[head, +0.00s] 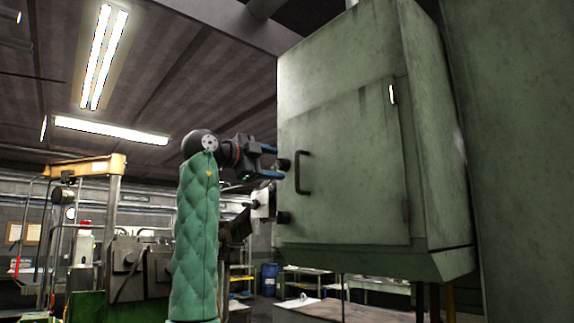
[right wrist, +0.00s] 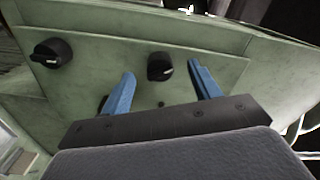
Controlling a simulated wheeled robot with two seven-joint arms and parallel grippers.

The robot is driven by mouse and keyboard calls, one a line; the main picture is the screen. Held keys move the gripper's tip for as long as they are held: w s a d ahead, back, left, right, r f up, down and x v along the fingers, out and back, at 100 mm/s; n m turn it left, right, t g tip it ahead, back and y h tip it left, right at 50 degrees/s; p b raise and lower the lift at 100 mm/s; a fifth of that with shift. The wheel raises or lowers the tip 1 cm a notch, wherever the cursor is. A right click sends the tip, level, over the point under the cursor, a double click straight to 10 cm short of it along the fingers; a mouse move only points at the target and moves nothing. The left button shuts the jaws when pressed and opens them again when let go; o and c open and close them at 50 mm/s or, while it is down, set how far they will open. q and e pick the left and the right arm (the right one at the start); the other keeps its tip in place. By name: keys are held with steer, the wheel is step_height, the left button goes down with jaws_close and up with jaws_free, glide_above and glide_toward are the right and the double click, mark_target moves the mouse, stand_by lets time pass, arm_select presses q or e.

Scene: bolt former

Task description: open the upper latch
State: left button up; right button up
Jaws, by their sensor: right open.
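The upper latch is a black round knob at the left edge of the green cabinet door, seen in the head view (head: 284,164) and the right wrist view (right wrist: 158,70). My right gripper (head: 276,162) is open, its blue fingers pointing at this latch. In the right wrist view, the latch shows in the gap between the two fingers (right wrist: 160,76), and no contact is visible. A second black knob, the lower latch (head: 284,217), sits below and shows at the left in the right wrist view (right wrist: 50,52). My left gripper is not in view.
A dark bar handle (head: 303,172) stands out from the cabinet door (head: 350,165) just right of the upper latch. The green cabinet (head: 440,120) fills the right side. Machinery with a yellow-topped frame (head: 88,167) stands at the left.

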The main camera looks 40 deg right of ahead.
steer(key=shift+d, duration=0.95)
steer(key=shift+w+n, duration=0.1)
steer(key=shift+n, duration=0.3)
steer(key=n, duration=0.1)
steer(key=n+p, duration=0.1)
steer(key=shift+a+r+n, duration=0.1)
steer(key=shift+a+n, duration=0.1)
steer(key=shift+n, duration=0.6)
steer(key=shift+d+f+n, duration=0.2)
steer(key=shift+n, duration=0.6)
steer(key=shift+a+r+n, duration=0.1)
steer(key=shift+a+n, duration=0.1)
steer(key=shift+n, duration=0.6)
steer(key=shift+d, duration=0.15)
